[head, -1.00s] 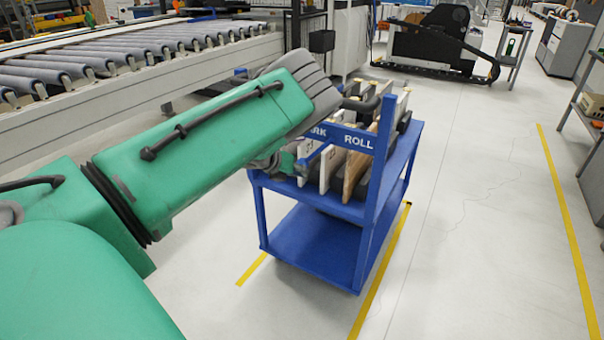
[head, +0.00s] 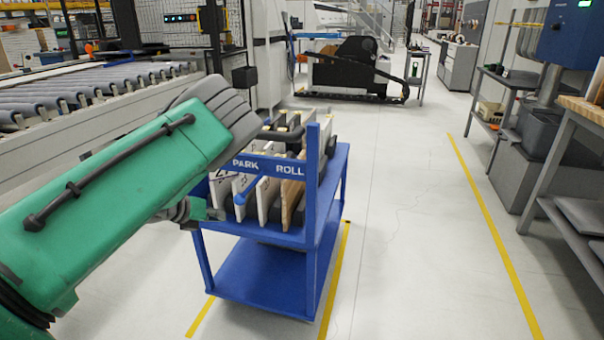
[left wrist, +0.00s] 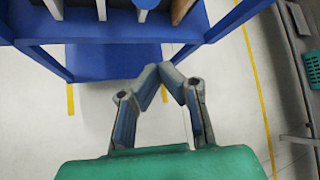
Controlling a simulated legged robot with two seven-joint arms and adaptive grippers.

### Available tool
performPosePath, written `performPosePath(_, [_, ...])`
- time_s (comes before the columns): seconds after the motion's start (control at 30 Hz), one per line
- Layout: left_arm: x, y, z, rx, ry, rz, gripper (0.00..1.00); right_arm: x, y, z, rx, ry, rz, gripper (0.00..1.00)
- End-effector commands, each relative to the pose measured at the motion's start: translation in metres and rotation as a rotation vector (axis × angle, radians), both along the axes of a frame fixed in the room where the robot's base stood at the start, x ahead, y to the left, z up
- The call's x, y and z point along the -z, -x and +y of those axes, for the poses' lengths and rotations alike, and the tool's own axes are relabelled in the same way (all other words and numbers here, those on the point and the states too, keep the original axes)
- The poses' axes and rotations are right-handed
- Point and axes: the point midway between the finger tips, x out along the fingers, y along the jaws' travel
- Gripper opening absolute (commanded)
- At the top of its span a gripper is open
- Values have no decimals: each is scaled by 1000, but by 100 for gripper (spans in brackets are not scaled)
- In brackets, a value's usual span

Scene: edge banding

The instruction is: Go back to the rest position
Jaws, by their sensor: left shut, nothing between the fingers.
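My left arm reaches in from the left of the head view. Its left gripper (head: 212,213) shows small and partly hidden behind the forearm, at the near left corner of the blue cart (head: 265,275). In the left wrist view the left gripper (left wrist: 172,68) has its fingertips together, with nothing between them. The cart's blue edge (left wrist: 120,32) lies beyond the fingertips there. I cannot tell the exact gap from the gripper to the cart. My right gripper is in neither view.
Several upright boards (head: 291,200) stand on the cart's top shelf. A roller conveyor (head: 95,80) runs along the left. A black machine (head: 352,70) stands at the back. Grey benches (head: 560,180) line the right. The floor between the cart and the yellow line (head: 490,230) is clear.

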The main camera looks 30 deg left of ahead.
Motion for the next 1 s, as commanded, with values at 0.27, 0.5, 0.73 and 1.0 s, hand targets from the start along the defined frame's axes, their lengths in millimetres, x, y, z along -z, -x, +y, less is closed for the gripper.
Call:
performPosePath(0.27, [17, 10, -11, -126, 109, 28, 0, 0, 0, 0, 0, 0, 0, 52])
performPosePath(0.5, [105, 98, -88, -896, 697, 229, 0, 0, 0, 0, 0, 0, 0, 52])
performPosePath(0.73, [152, 228, -189, -1725, 1080, 430, 0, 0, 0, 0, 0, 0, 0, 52])
performPosePath(1.0, [147, 328, -257, -2311, 1147, 480, 0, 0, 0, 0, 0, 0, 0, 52])
